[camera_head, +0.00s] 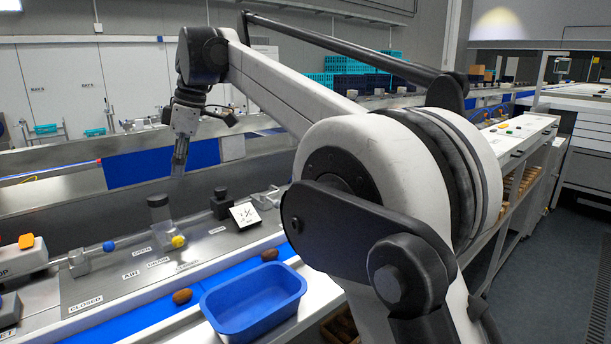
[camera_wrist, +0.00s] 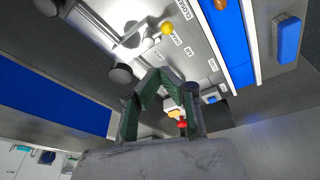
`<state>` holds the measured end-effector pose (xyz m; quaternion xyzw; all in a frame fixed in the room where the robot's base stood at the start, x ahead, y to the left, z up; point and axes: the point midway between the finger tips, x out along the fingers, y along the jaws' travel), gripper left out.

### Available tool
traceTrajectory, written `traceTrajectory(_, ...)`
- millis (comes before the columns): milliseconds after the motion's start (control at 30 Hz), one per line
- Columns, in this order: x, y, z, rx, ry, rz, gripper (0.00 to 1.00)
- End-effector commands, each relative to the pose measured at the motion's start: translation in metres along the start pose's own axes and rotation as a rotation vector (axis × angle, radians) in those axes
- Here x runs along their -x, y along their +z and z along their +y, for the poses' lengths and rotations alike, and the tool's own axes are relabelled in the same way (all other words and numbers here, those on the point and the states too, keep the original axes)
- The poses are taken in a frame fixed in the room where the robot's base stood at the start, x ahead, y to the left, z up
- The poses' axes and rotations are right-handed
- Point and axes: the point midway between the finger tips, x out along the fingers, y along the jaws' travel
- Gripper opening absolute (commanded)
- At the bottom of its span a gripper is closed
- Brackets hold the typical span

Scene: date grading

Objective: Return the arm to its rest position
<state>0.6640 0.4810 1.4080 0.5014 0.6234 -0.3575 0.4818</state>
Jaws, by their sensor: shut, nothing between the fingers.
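My arm reaches up and over from the right in the head view, bent at a high elbow, with its wrist pointing down. My gripper (camera_head: 179,160) hangs above the grey workbench panel (camera_head: 125,285), behind and clear of the fixtures there. In the wrist view, the dark green fingers of my gripper (camera_wrist: 163,76) come together at their tips, shut with nothing between them. The gripper touches nothing that I can see.
A clear block with a yellow knob (camera_head: 178,241), a blue knob (camera_head: 109,246) and a patterned plate (camera_head: 245,215) stand on the panel. A blue tub (camera_head: 253,301) sits in front, beside a date (camera_head: 182,296) on the blue belt. The wrist view shows a red button (camera_wrist: 182,125).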

Motion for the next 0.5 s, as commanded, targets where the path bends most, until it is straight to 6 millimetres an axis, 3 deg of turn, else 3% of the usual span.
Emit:
traceTrajectory(33, 0.005, 0.019, -0.005, -0.051, 0.021, -0.003, 0.00)
traceTrajectory(267, 0.026, 0.091, -0.030, -0.283, 0.116, -0.011, 0.00)
traceTrajectory(500, 0.034, 0.166, -0.073, -0.523, 0.216, -0.008, 0.00)
